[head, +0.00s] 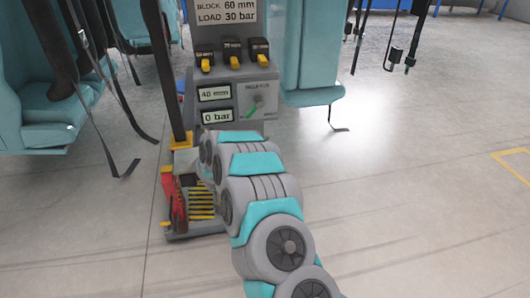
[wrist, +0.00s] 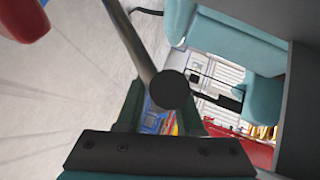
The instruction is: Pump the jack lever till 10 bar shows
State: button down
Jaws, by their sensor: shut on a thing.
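The jack's panel shows a 0 bar readout (head: 217,116) below a 40 mm readout (head: 214,93). A metal rod with a dark round end (wrist: 170,91), which looks like the jack lever, shows in the wrist view. My gripper (wrist: 160,112) is shut on it, close to the round end. In the head view my own arm reaches to the jack's lower part, and my gripper and its grip are hidden. The jack's base (head: 202,226) has yellow-and-black stripes and a red part (head: 173,196) at its left.
A sign (head: 228,12) reads BLOCK 60 mm, LOAD 30 bar. A dark post (head: 166,70) stands left of the panel. Teal seats (head: 45,105) with hanging straps flank it. The floor at right is clear.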

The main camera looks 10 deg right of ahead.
jog(key=shift+w+a+r, duration=0.15)
jog(key=shift+w+r, duration=0.15)
jog(key=shift+w, duration=0.35)
jog(key=c, duration=0.6)
grip_release()
jog(key=shift+f, duration=0.15)
jog(key=shift+c, duration=0.2)
jog(key=v, duration=0.7)
jog(key=shift+s+a, duration=0.25)
jog(key=shift+a, duration=0.1)
